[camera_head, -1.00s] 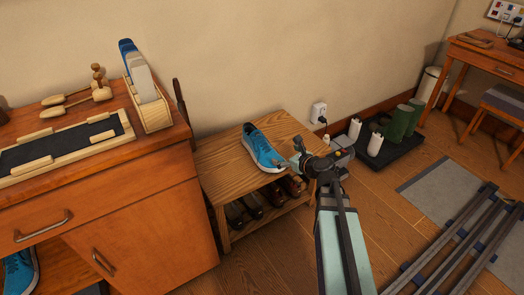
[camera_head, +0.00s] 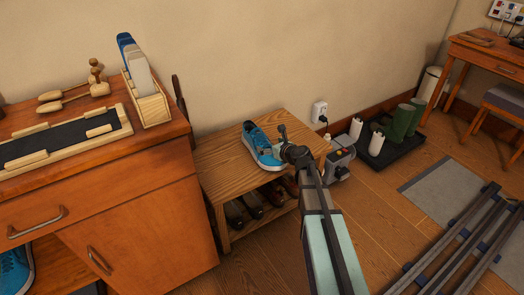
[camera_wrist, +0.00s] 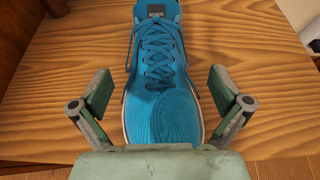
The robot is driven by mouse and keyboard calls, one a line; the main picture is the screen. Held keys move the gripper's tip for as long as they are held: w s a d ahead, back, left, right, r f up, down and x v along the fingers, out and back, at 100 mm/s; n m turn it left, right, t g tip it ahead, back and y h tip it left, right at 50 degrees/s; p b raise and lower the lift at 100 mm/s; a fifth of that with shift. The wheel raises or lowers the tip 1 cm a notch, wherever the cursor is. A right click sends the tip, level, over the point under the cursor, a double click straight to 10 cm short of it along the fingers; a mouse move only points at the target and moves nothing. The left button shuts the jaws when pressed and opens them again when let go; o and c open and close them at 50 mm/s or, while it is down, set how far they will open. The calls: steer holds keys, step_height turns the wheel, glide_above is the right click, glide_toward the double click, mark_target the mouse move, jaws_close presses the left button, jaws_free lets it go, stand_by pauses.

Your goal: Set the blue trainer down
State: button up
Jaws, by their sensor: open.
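The blue trainer (camera_head: 261,147) rests upright on top of the wooden shoe bench (camera_head: 215,160) in the head view. In the wrist view the trainer (camera_wrist: 160,80) lies sole down on the wood grain of the bench (camera_wrist: 50,100), its laces and toe facing the camera. My gripper (camera_wrist: 165,95) is open, with one finger on each side of the trainer's toe and a gap on both sides. In the head view my gripper (camera_head: 282,140) is at the trainer's right end, and its fingers are hard to make out.
Dark and brown shoes (camera_head: 255,205) sit on the bench's lower shelf. An orange-brown cabinet (camera_head: 130,220) stands close on the left, with a wooden holder (camera_head: 150,110) on it. A boot tray (camera_head: 375,155) with green boots (camera_head: 402,122) lies to the right. The bench top left of the trainer is clear.

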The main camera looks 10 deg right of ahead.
mark_target(263, 142)
steer(key=shift+b+x, duration=0.85)
steer(key=shift+x, duration=1.85)
steer(key=c, duration=1.6)
steer(key=shift+r, duration=0.15)
